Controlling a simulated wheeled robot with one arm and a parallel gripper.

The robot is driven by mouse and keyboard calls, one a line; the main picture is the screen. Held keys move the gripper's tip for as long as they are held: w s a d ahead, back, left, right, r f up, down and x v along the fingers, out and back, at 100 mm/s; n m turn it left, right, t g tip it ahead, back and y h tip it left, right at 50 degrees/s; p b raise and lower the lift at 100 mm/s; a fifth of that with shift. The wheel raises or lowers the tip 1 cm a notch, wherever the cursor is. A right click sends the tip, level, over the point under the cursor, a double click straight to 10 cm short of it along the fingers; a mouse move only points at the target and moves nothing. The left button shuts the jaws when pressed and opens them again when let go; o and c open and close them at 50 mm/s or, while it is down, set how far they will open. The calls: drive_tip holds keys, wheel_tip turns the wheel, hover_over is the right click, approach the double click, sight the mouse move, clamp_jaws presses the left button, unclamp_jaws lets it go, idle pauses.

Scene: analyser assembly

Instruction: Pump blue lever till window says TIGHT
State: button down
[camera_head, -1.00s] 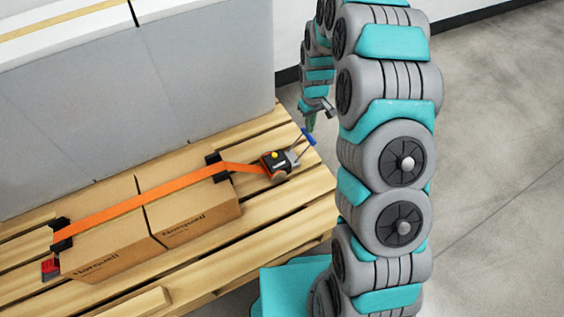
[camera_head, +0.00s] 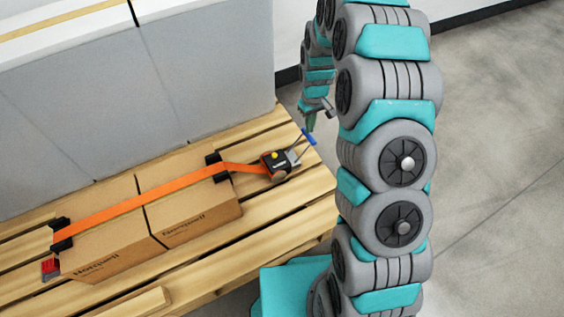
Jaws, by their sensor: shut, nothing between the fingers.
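The blue lever (camera_head: 308,138) sticks up and to the right from the ratchet (camera_head: 279,163) on its two thin metal arms. The ratchet is black with a yellow dot on top and sits at the right end of the orange strap (camera_head: 140,202). A window with readable words cannot be made out at this size. My gripper (camera_head: 311,125) is small in the picture, just above the blue lever, with its fingertips close together and nothing visible between them. Whether it touches the lever cannot be told.
The strap crosses two cardboard boxes (camera_head: 192,225) on a wooden pallet (camera_head: 285,217), with black corner guards at its bends. A red piece (camera_head: 50,267) sits at the strap's left end. Big grey blocks (camera_head: 200,75) stand behind. Open floor lies to the right.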

sight(308, 137)
drive_tip(key=shift+f, duration=0.1)
drive_tip(key=shift+f+b, duration=0.4)
drive_tip(key=shift+f, duration=1.45)
drive_tip(key=shift+f+b, duration=0.5)
drive_tip(key=shift+f, duration=1.85)
drive_tip(key=shift+r+p, duration=0.3)
drive_tip(key=shift+r, duration=1.2)
drive_tip(key=shift+w+r, duration=0.15)
drive_tip(key=shift+r, duration=0.55)
drive_tip(key=shift+w+r, duration=0.1)
drive_tip(key=shift+r, duration=0.6)
drive_tip(key=shift+d+r+p, duration=0.25)
drive_tip(key=shift+r+p, duration=0.1)
drive_tip(key=shift+r, duration=0.3)
drive_tip(key=shift+s+a+r, duration=0.15)
drive_tip(key=shift+s+r, duration=0.05)
drive_tip(key=shift+r, duration=0.75)
